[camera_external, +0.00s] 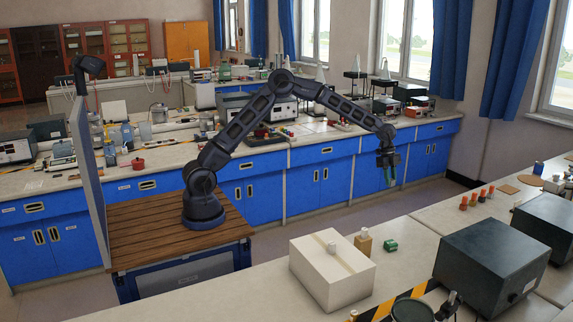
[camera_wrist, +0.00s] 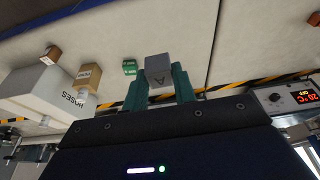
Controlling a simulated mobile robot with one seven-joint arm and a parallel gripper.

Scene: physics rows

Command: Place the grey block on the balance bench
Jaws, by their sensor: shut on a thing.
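My gripper (camera_external: 389,180) hangs from the outstretched arm, in front of the blue cupboards of the far bench in the external view. In the wrist view its teal fingers (camera_wrist: 160,88) are shut on the grey block (camera_wrist: 158,66), which has a dark mark on its face. The block is hard to make out in the external view. A pale near bench (camera_external: 408,252) crosses the lower right; its top also shows in the wrist view (camera_wrist: 190,30). No label that I can read says which bench is the balance bench.
Yellow-black tape (camera_wrist: 245,86) runs along the bench. The far bench (camera_external: 165,155) is crowded with equipment.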

